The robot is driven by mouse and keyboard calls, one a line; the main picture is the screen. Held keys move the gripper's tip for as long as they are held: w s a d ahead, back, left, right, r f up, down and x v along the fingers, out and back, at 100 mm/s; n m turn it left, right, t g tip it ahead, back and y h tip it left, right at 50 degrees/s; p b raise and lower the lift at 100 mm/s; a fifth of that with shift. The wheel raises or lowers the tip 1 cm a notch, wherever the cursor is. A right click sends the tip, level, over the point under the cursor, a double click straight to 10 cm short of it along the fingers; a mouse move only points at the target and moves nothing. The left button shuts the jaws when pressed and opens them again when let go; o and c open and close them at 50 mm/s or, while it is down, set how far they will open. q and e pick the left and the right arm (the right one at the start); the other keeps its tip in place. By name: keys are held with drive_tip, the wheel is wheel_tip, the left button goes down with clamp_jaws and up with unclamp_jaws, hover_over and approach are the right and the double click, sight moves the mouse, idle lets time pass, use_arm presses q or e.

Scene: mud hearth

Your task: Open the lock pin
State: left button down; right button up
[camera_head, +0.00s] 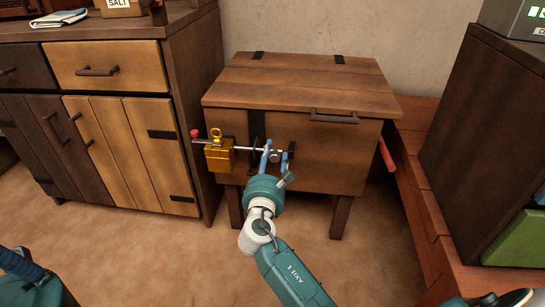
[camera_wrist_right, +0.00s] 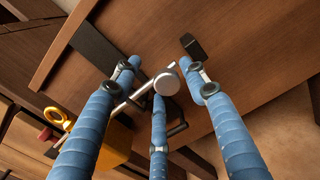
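The lock pin (camera_head: 240,149) is a thin metal rod lying level across the front of a wooden chest (camera_head: 320,160). A red knob (camera_head: 195,134) is at its left end and a brass padlock (camera_head: 219,156) sits by that end. My right gripper (camera_head: 275,154) is at the pin's right end. In the right wrist view its blue fingers (camera_wrist_right: 160,80) are spread around the pin's round metal end (camera_wrist_right: 166,83), with gaps visible and no clear grip. The padlock (camera_wrist_right: 115,145) shows there at the left. Part of my left gripper (camera_head: 20,265) shows at the lower left; its fingertips are unclear.
The chest lid is shut, with a dark handle (camera_head: 334,118) on its front. A wooden cabinet (camera_head: 110,110) stands close on the left. A dark box (camera_head: 490,140) stands on a low wooden bench (camera_head: 420,195) at the right. The floor in front is clear.

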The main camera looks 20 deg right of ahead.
drive_tip(key=v, duration=1.1)
drive_tip(key=shift+s+a, duration=0.2)
drive_tip(key=shift+s, duration=0.05)
drive_tip(key=shift+f, duration=0.2)
